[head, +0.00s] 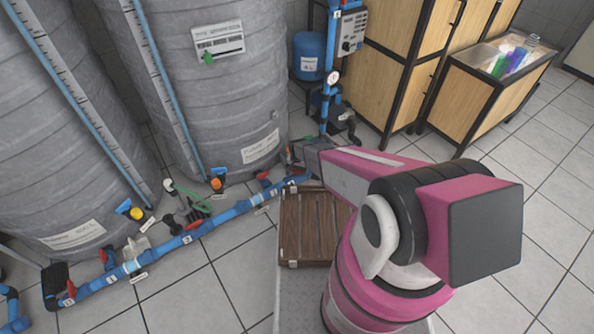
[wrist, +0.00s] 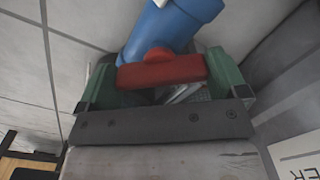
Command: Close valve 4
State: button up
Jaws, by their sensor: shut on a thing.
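My gripper (wrist: 161,78) has its two green fingers at either end of a red valve handle (wrist: 162,71), shut on it. The handle lies crosswise over a blue pipe (wrist: 172,28) in the wrist view. No number shows on this valve, so I cannot tell there whether it is valve 4. In the head view my gripper (head: 293,157) is at the far right end of the blue floor pipe (head: 235,207), low beside the grey tank. My arm and gripper mostly hide the held handle there.
Other red handles (head: 195,224) sit along the floor pipe with small labels. Two large grey tanks (head: 225,80) stand behind it. A wooden slatted crate (head: 312,252) lies below my arm. Wooden cabinets (head: 385,60) stand at the back. The tiled floor at right is clear.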

jog(key=m, duration=0.4)
jog(key=shift+m, duration=2.1)
jog(key=o, duration=0.6)
jog(key=shift+r, duration=0.15)
notch_tip(320, 180, up, 11)
jog(key=shift+f, duration=0.2)
